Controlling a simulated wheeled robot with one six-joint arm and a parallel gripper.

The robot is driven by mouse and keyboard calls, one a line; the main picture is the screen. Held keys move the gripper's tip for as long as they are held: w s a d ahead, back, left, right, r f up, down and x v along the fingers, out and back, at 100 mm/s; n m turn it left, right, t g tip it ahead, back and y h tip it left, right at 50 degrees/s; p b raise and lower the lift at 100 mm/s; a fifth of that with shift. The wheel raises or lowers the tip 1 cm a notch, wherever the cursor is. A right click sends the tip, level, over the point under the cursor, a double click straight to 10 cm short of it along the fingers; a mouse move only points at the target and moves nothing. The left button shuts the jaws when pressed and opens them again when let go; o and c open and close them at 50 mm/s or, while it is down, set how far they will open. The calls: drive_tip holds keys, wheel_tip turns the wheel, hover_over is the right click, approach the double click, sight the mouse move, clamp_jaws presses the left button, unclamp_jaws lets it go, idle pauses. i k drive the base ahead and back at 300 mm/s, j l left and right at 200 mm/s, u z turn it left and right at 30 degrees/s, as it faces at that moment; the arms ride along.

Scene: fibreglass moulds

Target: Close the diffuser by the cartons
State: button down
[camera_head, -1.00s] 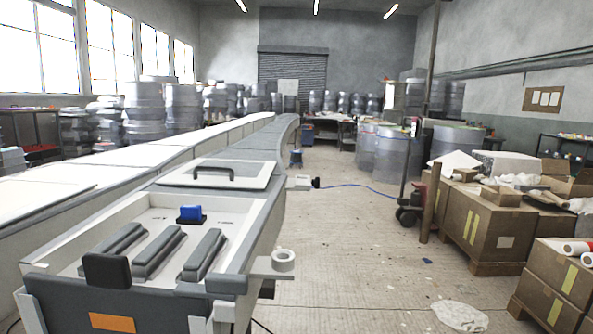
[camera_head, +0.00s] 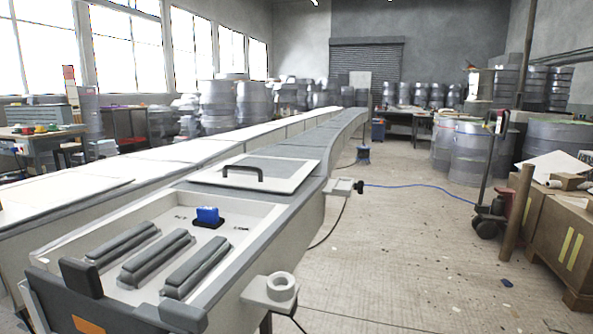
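Cartons (camera_head: 568,238) stand at the right edge, cut off by the frame. I cannot pick out a diffuser for certain beside them. Close in front is a long pale bench with an open shallow tray (camera_head: 262,226) holding several grey bars (camera_head: 157,256) and a blue block (camera_head: 207,215). A dark end plate with an orange patch (camera_head: 88,325) shows at the lower left.
A pale bracket with a ring (camera_head: 281,287) juts from the bench's right side. A blue cable (camera_head: 418,186) crosses the floor. A hand truck (camera_head: 490,208) and a brown post (camera_head: 518,210) stand before the cartons. Wrapped drums (camera_head: 470,155) stand behind. The middle floor is clear.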

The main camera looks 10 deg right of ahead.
sight(284, 175)
drive_tip(key=i+l, duration=0.25)
drive_tip(key=i, duration=0.2)
drive_tip(key=i+l, duration=0.25)
drive_tip(key=i, duration=0.2)
drive_tip(key=z, duration=0.05)
